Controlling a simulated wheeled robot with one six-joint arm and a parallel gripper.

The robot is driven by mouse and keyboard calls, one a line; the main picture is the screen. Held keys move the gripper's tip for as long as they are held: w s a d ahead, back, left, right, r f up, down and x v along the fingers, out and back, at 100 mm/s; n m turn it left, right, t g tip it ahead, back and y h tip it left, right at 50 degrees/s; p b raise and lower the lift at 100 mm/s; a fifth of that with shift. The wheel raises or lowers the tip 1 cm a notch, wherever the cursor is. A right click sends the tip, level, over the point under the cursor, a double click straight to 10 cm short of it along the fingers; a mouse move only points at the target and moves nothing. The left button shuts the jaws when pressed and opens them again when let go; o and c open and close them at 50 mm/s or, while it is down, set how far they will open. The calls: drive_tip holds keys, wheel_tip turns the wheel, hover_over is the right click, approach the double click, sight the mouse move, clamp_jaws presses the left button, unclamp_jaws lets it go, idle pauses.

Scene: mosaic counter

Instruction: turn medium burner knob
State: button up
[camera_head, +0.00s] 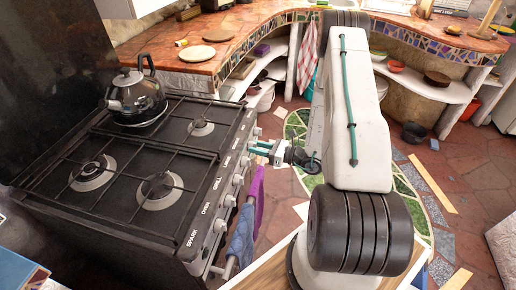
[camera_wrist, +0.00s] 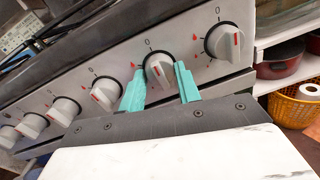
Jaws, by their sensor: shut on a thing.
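The stove's front panel carries a row of pale grey knobs with red marks. In the wrist view, my gripper (camera_wrist: 160,86) has its two teal fingers on either side of one knob (camera_wrist: 159,69), second from the right end of the row, and is shut on it. A "0" is printed above this knob. In the head view, my gripper (camera_head: 254,147) reaches the stove front from the right, near the far end of the row. The held knob is mostly hidden there, and I cannot read its label.
Neighbouring knobs (camera_wrist: 106,94) (camera_wrist: 223,42) sit close on both sides. A black kettle (camera_head: 136,97) stands on the stove top (camera_head: 130,160). Blue and purple towels (camera_head: 241,238) hang from the front rail. A yellow basket (camera_wrist: 294,106) is right of the stove in the wrist view.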

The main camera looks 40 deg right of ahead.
drive_tip(key=n+y, duration=0.1)
drive_tip(key=n, duration=1)
drive_tip(key=shift+f+n, duration=0.1)
drive_tip(key=shift+n, duration=0.5)
drive_tip(key=o, duration=1)
drive_tip(key=shift+d, duration=0.1)
drive_tip(key=shift+s, duration=0.1)
